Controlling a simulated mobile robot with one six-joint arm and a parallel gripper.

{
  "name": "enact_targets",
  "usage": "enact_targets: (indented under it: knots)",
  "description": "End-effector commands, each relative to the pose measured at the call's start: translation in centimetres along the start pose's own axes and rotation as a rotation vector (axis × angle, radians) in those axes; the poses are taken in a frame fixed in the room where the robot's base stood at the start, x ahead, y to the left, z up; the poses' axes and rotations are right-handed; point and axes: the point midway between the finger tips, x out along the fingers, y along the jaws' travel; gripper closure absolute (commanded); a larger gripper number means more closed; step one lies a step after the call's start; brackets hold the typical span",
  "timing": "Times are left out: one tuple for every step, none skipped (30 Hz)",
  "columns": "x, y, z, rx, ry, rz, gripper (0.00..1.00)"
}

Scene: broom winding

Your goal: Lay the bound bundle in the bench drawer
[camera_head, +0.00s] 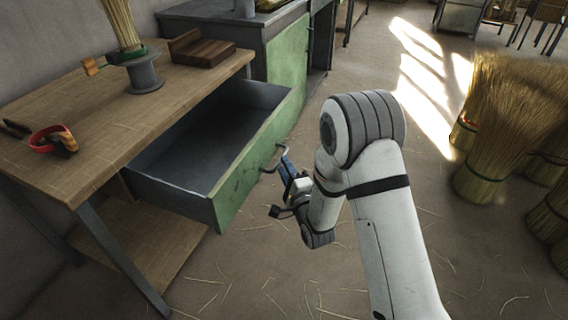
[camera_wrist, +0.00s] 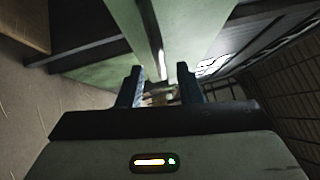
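A straw bundle (camera_head: 119,22) stands upright in a grey round holder (camera_head: 145,77) at the back of the wooden bench (camera_head: 95,115). Its top is cut off by the picture edge. Something green wraps its foot; I cannot tell whether it is fully bound. The bench drawer (camera_head: 172,189) is pulled out, with a green front and a dark, empty-looking inside. My gripper (camera_head: 286,166) is beside the drawer's metal handle (camera_head: 277,160). In the wrist view its two dark blue fingers (camera_wrist: 160,84) stand apart, with the green front beyond them. I cannot tell whether they touch the handle.
A green cabinet (camera_head: 288,55) stands behind the drawer. Finished-looking straw bundles (camera_head: 500,130) stand at right.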

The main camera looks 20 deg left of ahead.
Motion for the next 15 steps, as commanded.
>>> enact_targets:
  knots:
    - [0.9, 0.1, 0.0, -0.001, -0.001, -0.003, 0.68]
    - [1.4, 0.1, 0.0, -0.001, -0.001, -0.002, 0.68]
    - [1.9, 0.1, 0.0, -0.001, -0.001, -0.003, 0.68]
    - [2.3, 0.1, 0.0, -0.001, -0.001, -0.001, 0.68]
    - [2.7, 0.1, 0.0, -0.001, -0.001, -0.001, 0.68]
    - [3.1, 0.1, 0.0, -0.001, -0.001, -0.001, 0.68]
    - [3.3, 0.1, 0.0, -0.001, -0.001, 0.0, 0.68]
    - [3.5, 0.1, 0.0, -0.002, 0.0, 0.0, 0.68]
    - [3.8, 0.0, 0.0, -0.002, 0.0, 0.0, 0.68]
    - [3.9, 0.0, 0.0, -0.002, 0.0, 0.0, 0.68]
    - [4.0, 0.0, 0.0, -0.002, 0.0, 0.0, 0.68]
    - [4.0, 0.0, 0.0, -0.002, 0.0, 0.001, 0.68]
    - [4.0, 0.0, 0.0, -0.002, 0.0, 0.001, 0.68]
    - [4.0, 0.0, 0.1, -0.002, 0.0, 0.001, 0.68]
    - [4.0, 0.0, 0.1, -0.002, 0.0, 0.002, 0.68]
